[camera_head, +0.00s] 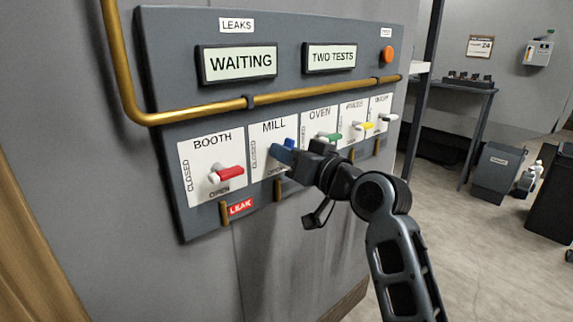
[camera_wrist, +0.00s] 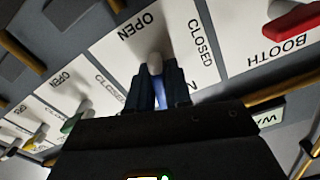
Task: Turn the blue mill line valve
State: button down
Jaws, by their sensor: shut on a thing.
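The blue mill line valve (camera_head: 289,144) is on the white MILL plate (camera_head: 262,128), second from the left on the grey wall panel. The plate reads CLOSED at its left edge and OPEN at its bottom. My gripper (camera_head: 286,153) is at this valve, its fingers shut on the blue handle. In the wrist view, the blue handle (camera_wrist: 159,97) lies between the two fingers, with its pale hub (camera_wrist: 155,63) just beyond the tips. The fingers hide much of the handle in the head view, so its exact angle is hard to tell.
The red BOOTH lever (camera_head: 226,173) is close on the left and the green OVEN lever (camera_head: 328,136) close on the right. A yellow lever (camera_head: 363,125) is farther right. A brass pipe (camera_head: 200,112) crosses above the plates. A red LEAK tag (camera_head: 240,207) sits below.

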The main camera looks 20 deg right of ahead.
jog(key=shift+f+n+b, duration=0.15)
jog(key=shift+n+b, duration=1)
jog(key=shift+n, duration=0.65)
jog(key=c, duration=1.2)
grip_release()
jog(key=shift+o, duration=0.2)
jog(key=v, duration=0.7)
jog(key=shift+s, duration=0.35)
jog(key=shift+d, duration=0.1)
